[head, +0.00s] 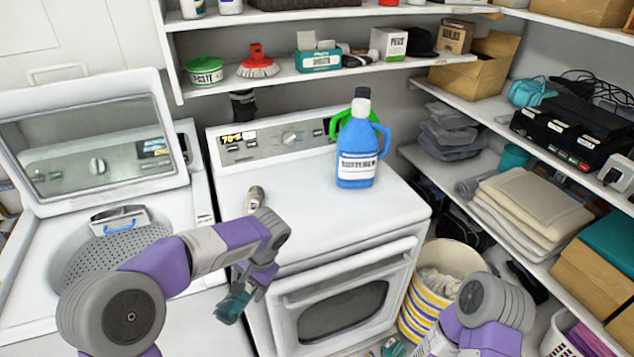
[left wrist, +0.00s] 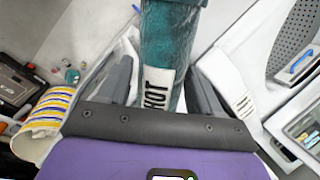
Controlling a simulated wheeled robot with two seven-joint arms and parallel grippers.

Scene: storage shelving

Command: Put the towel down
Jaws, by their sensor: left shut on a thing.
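Part of the towel is hidden by the gripper. My right arm shows at the lower right of the head view; its gripper cannot be seen.
The open washer (head: 165,205) stands at left. A striped basket (head: 432,290) stands right of the dryer. Loaded shelves (head: 495,195) line the right wall. A small teal item (head: 393,347) shows low down.

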